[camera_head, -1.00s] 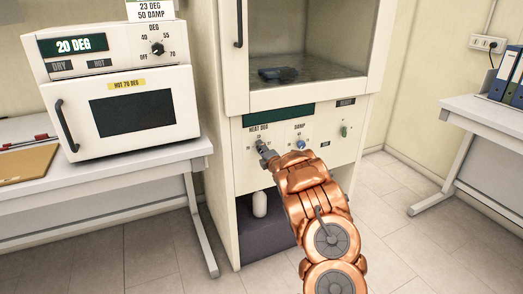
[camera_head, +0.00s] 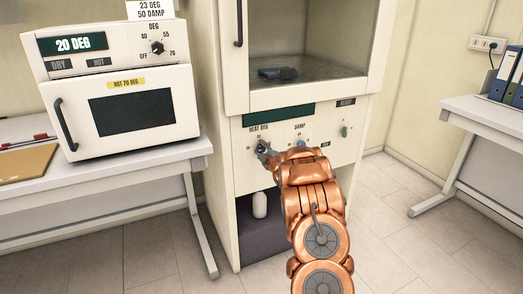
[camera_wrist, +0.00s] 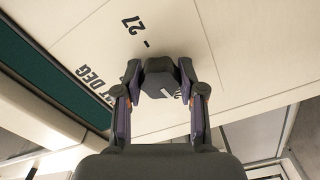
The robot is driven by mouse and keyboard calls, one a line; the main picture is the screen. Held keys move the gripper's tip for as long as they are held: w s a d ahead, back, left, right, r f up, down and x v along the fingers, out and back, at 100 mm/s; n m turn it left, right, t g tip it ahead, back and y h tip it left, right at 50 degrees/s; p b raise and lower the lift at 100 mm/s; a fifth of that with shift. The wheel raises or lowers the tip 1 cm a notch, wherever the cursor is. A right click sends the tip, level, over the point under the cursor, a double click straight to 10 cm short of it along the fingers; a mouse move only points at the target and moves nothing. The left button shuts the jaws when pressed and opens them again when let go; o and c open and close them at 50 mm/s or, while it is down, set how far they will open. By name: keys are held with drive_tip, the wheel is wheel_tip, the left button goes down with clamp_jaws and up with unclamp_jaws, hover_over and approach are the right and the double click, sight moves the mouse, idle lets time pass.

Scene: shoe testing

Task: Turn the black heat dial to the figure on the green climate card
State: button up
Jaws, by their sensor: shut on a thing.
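The black heat dial (camera_head: 261,146) is on the cabinet's front panel, under the words HEAT DEG. My gripper (camera_head: 266,150) is at it, with the dial partly hidden by the fingers. In the wrist view the dial (camera_wrist: 164,72) sits between both fingers of my gripper (camera_wrist: 164,84), which are shut on its sides. A short white mark shows on the dial's face. The figure 27 with a tick is printed beside it; another figure is mostly hidden by the fingers. The climate card (camera_head: 150,10) stands on the oven at upper left and reads 23 DEG, 50 DAMP.
A blue DAMP dial (camera_head: 301,144) and a green knob (camera_head: 344,131) are to the right on the same panel. The oven (camera_head: 125,95) has its own black dial (camera_head: 157,48) and reads 20 DEG. A dark object (camera_head: 278,74) lies inside the cabinet.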

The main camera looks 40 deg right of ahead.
drive_tip(key=m+p, duration=0.1)
drive_tip(key=m, duration=0.4)
drive_tip(key=shift+r+m+p, duration=0.1)
drive_tip(key=shift+m+p, duration=1.15)
drive_tip(key=shift+m, duration=1.35)
drive_tip(key=o, duration=1.1)
drive_tip(key=shift+o, duration=0.2)
drive_tip(key=v, duration=1.2)
